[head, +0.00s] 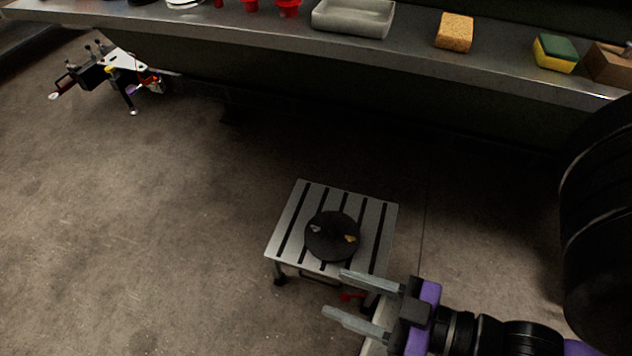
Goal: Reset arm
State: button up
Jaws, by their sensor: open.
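My gripper (352,299) is at the lower right of the head view, with two grey fingers pointing left and a purple and black body behind them. The fingers are apart and nothing shows between them. In the picture the gripper lies just below a small slatted metal stand (285,232). A round black disc (326,246) with small metal and yellowish pieces lies on the stand. The upper finger overlaps the stand's front edge in this view; I cannot tell the real gap between them.
A long metal shelf (240,33) crosses the top, bearing red cups (289,8), a grey tray (352,33), a tan sponge (455,32), a yellow-green sponge (555,52) and a brown box (608,64). A tool-like assembly (118,63) is at upper left. The floor at left is clear.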

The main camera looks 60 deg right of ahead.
notch_tip(320, 180, up, 15)
jog(key=p, duration=1.5)
jog(key=shift+r, duration=0.1)
